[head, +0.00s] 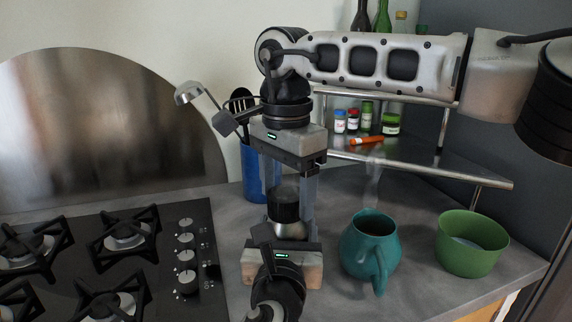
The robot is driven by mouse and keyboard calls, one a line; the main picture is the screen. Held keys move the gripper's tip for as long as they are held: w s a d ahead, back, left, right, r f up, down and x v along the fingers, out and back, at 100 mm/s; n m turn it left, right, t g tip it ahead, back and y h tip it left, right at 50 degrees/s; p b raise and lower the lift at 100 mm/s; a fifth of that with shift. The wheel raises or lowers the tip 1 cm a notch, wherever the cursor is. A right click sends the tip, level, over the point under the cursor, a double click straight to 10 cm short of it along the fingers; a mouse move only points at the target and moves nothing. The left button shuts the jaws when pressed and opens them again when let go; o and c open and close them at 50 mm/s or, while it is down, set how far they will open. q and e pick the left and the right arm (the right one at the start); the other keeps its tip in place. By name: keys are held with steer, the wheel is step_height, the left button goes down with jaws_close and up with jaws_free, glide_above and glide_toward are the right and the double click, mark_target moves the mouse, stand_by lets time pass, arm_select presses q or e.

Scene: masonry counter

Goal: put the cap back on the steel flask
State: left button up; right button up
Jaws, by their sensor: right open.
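The steel flask (291,230) stands upright in the middle of the counter, its lower part hidden behind my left gripper. The black ribbed cap (285,205) is at the top of the flask, upright and in line with it; I cannot tell whether it is fully seated. My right gripper (290,198) points down from above and is open, its fingers on either side of the cap. My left gripper (284,248) comes up from the bottom edge to the front of the flask. Its fingertips are hidden, so I cannot tell whether it holds the flask.
A teal mug (362,245) with faint steam stands just right of the flask, and a green bowl (470,246) farther right. A blue utensil holder (249,172) stands behind. A gas hob (110,262) is left. A metal shelf (420,160) with small jars is behind.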

steer(key=shift+f, duration=0.6)
